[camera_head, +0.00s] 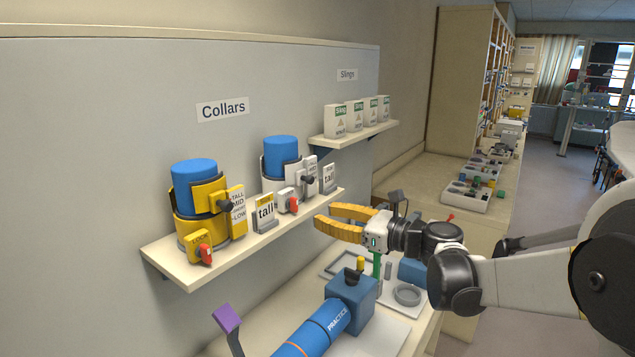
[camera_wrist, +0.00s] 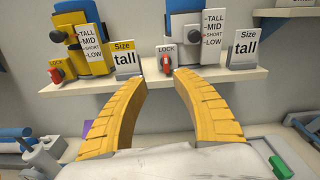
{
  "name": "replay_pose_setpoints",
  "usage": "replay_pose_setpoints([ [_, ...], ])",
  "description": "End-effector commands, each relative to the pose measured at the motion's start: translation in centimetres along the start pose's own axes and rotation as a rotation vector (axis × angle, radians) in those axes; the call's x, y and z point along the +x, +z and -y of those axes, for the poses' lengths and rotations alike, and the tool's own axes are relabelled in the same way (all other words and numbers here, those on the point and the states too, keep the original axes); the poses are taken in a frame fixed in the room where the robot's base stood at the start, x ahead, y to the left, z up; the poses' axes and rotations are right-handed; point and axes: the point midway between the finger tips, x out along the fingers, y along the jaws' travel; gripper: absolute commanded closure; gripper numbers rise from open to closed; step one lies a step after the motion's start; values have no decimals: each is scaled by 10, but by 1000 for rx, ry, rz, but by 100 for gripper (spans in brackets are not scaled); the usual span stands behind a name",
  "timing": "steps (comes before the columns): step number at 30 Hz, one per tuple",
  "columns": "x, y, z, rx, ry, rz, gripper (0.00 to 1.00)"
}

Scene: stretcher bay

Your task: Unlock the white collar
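The white collar (camera_head: 271,185) stands upright around a blue cylinder (camera_head: 281,155) on the wall shelf, right of the yellow collar (camera_head: 192,230). Its white lock block, marked LOCK in the wrist view, carries a red lever (camera_wrist: 167,65) that looks upright. The red lever also shows in the head view (camera_head: 294,205). A black knob sits by its height scale (camera_wrist: 207,27). My gripper (camera_wrist: 161,78) is open and empty, its yellow fingers spread. In the head view my gripper (camera_head: 324,217) is in front of the shelf, to the right of the lock and apart from it.
Size cards reading tall (camera_wrist: 124,60) and tall (camera_wrist: 244,53) flank the white collar's lock. The yellow collar has its own red lock knob (camera_wrist: 56,75). Below is a bench with a blue PRACTICE cylinder (camera_head: 318,328). Sling boxes (camera_head: 335,121) stand on a farther shelf.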

Motion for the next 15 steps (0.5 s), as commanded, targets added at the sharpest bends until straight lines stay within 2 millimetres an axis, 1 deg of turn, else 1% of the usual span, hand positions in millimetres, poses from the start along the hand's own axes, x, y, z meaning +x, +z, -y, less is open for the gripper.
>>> replay_pose_setpoints([
  [1,2,4,6,42,-2,25,67],
  [3,5,6,10,83,-2,47,67],
  [5,9,6,11,98,-1,54,67],
  [8,22,6,11,99,0,55,67],
  [15,70,8,11,96,0,54,67],
])
